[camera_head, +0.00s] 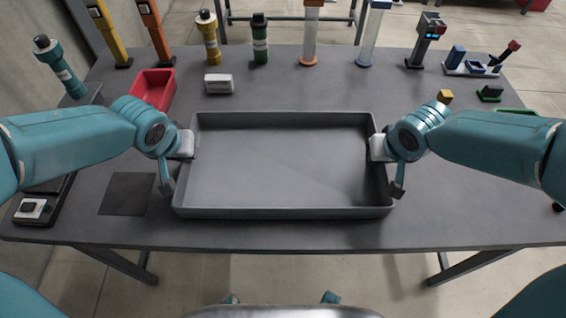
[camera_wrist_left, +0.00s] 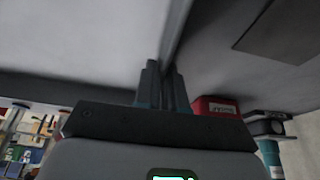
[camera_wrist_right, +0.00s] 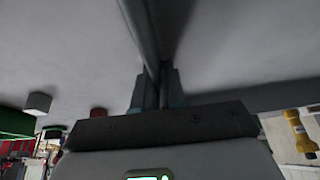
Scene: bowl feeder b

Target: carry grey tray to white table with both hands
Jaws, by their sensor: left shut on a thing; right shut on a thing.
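The grey tray (camera_head: 285,160) is wide, shallow and empty, and looks level over the middle of the dark grey table. I cannot tell whether it rests on the table or hangs just above it. My left gripper (camera_head: 190,148) is shut on the tray's left wall; the left wrist view shows its fingers (camera_wrist_left: 162,85) pinching the rim. My right gripper (camera_head: 377,148) is shut on the right wall, and the right wrist view shows its fingers (camera_wrist_right: 158,88) around that rim. No white table is in view.
The dark grey table (camera_head: 290,232) carries a red bin (camera_head: 153,88), a white box (camera_head: 218,84) and several coloured cylinders and posts along its back. A black device (camera_head: 38,208) and dark square mat (camera_head: 127,194) lie left. A yellow block (camera_head: 445,97) stands right.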

